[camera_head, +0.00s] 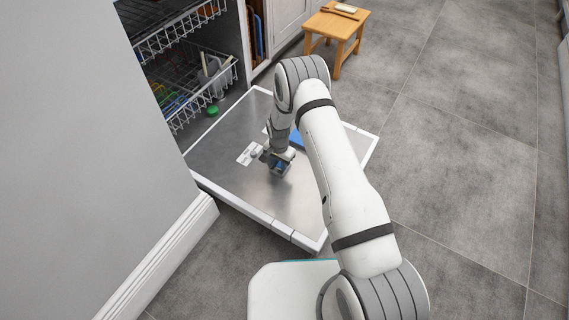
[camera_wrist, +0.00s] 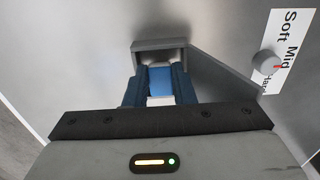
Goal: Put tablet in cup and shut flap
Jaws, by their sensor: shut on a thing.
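The open dishwasher door (camera_head: 222,172) lies flat, with its metal inner face up. My gripper (camera_head: 280,170) points down over the middle of it. In the wrist view my gripper (camera_wrist: 159,88) is shut on a blue and white tablet (camera_wrist: 159,79). The tablet is at a grey cup (camera_wrist: 160,46), whose raised rim shows just beyond the fingertips; how deep the tablet sits is hidden. A grey slanted panel (camera_wrist: 218,75), seemingly the flap, stands to the right of the cup, swung away from it.
A label marked Soft and Mid (camera_wrist: 282,50) with a round knob (camera_wrist: 266,62) is right of the cup. Wire racks (camera_head: 190,85) stand behind the door, with a green round item (camera_head: 213,110) near the lower one. A blue object (camera_head: 297,139) lies partly behind my arm. A wooden stool (camera_head: 337,30) stands beyond.

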